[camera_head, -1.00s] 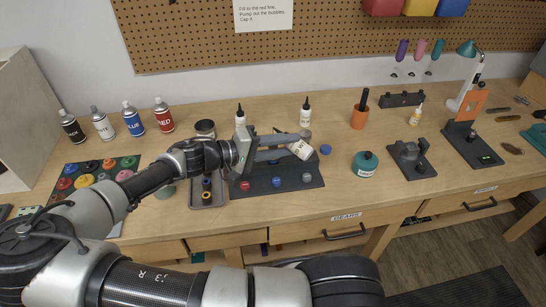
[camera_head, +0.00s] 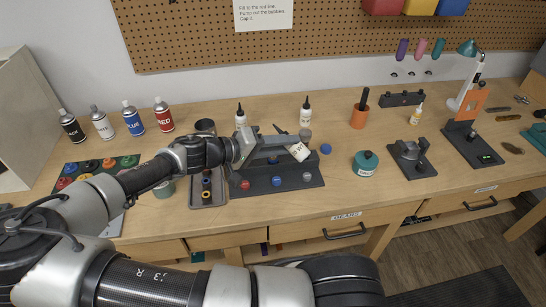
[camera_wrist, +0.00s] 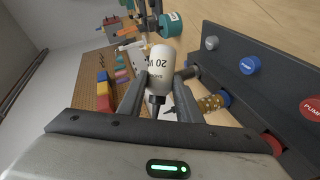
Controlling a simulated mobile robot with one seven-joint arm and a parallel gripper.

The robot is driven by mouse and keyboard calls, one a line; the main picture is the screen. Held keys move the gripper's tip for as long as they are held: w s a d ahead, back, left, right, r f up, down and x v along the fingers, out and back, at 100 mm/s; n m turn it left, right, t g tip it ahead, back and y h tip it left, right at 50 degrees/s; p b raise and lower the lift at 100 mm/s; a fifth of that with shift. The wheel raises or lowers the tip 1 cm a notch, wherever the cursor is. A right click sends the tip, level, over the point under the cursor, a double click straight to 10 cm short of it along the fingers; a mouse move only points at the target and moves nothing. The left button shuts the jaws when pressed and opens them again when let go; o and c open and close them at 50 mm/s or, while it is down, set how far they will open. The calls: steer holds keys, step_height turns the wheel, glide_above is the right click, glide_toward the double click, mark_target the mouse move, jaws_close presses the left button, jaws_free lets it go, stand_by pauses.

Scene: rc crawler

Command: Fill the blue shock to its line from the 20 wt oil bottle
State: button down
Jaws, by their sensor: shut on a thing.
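My gripper (camera_wrist: 157,95) is shut on a white bottle (camera_wrist: 160,68) marked "20 W", the rest of its label partly turned away. Its dark nozzle points toward the gripper body in the wrist view. In the head view the bottle (camera_head: 299,152) is tilted, held above the right part of the dark shock stand (camera_head: 265,187). The blue shock (camera_wrist: 213,102), an amber-looking body with a blue collar, sits on the stand near a blue knob (camera_wrist: 250,65); nozzle and shock look apart. Its fill line cannot be made out. In the head view my gripper mostly hides the shocks.
Two more dark-tipped bottles (camera_head: 240,115) (camera_head: 305,112) stand behind the stand. A blue round piece (camera_head: 326,149) lies right of it, and a teal jar (camera_head: 365,164) farther right. A grey tray (camera_head: 208,197) with small parts lies left. The front bench edge is clear.

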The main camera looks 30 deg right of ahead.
steer(key=w+r+m+t+y, duration=0.1)
steer(key=m, duration=0.1)
steer(key=w+a+r+m+t+y, duration=0.1)
steer(key=m, duration=0.1)
steer(key=shift+r+t, duration=0.15)
steer(key=shift+t, duration=0.25)
stand_by(0.4)
